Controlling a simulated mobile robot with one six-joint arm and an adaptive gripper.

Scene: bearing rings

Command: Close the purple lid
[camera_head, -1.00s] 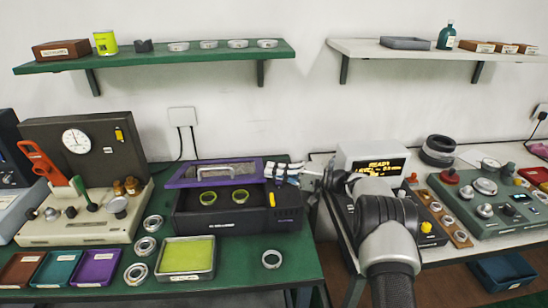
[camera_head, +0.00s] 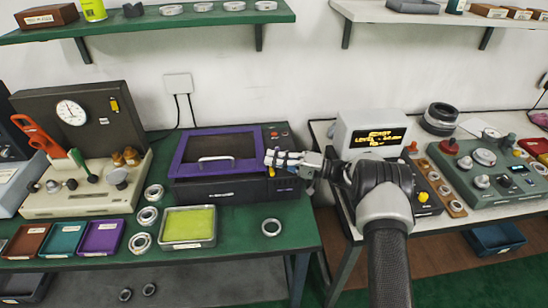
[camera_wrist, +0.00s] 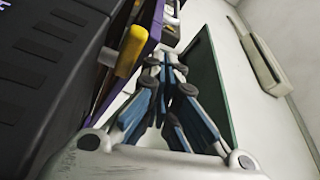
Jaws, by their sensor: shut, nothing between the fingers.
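The purple lid (camera_head: 177,157) lies down flat over the black box (camera_head: 232,191) on the green table in the head view. It has a dark window and a pale handle (camera_head: 215,159) toward its front edge. The rings inside the box no longer show. My gripper (camera_head: 268,157) is shut and empty at the lid's right edge, over the box's right part. In the wrist view, my gripper's fingers (camera_wrist: 166,62) are together, beside the yellow latch (camera_wrist: 128,50) and a strip of the purple edge (camera_wrist: 152,32). I cannot tell whether the fingers touch the lid.
A tray with a yellow-green pad (camera_head: 188,227) and a loose ring (camera_head: 271,227) lie in front of the box. A beige test device (camera_head: 85,192) stands left. A display unit (camera_head: 372,138) stands right, beside my arm.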

